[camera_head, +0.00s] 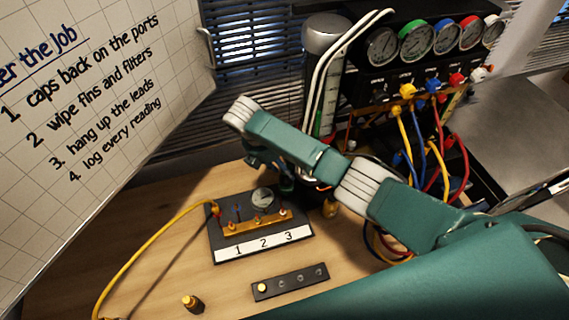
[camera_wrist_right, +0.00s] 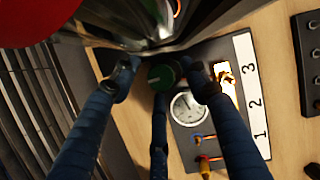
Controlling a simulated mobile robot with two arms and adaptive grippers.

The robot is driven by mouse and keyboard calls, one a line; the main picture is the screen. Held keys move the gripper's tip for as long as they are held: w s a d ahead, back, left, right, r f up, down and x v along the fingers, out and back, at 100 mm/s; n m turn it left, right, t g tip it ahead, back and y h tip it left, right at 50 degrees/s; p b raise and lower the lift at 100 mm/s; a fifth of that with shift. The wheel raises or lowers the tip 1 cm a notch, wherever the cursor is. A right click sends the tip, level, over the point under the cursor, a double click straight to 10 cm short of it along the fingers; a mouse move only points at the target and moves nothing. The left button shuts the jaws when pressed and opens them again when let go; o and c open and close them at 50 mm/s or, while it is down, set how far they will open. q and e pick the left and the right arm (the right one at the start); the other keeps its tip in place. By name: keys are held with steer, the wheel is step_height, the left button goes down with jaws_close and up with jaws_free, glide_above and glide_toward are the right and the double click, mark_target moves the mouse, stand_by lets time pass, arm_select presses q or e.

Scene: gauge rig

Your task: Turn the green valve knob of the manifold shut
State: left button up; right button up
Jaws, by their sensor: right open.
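The manifold is a brass bar (camera_head: 257,222) on a black base (camera_head: 222,250) with a white strip numbered 1, 2, 3. A small round gauge (camera_head: 263,198) stands behind the bar; it also shows in the right wrist view (camera_wrist_right: 187,108). The green valve knob (camera_wrist_right: 165,72) shows dark green beside the gauge. My right gripper (camera_wrist_right: 160,82) is open, its fingers spread around the knob; I cannot tell whether they touch it. In the head view my right gripper (camera_head: 270,172) is partly hidden by its own arm. My left gripper is not in view.
A yellow hose (camera_head: 150,243) runs to the manifold's left end. A metal cylinder (camera_head: 325,45) and a gauge rack (camera_head: 395,80) with coloured hoses stand behind. A black port strip (camera_head: 290,282) and a brass fitting (camera_head: 192,303) lie in front. A whiteboard (camera_head: 120,120) stands left.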

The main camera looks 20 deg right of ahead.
steer(key=shift+f, duration=0.1)
steer(key=c, duration=1.1)
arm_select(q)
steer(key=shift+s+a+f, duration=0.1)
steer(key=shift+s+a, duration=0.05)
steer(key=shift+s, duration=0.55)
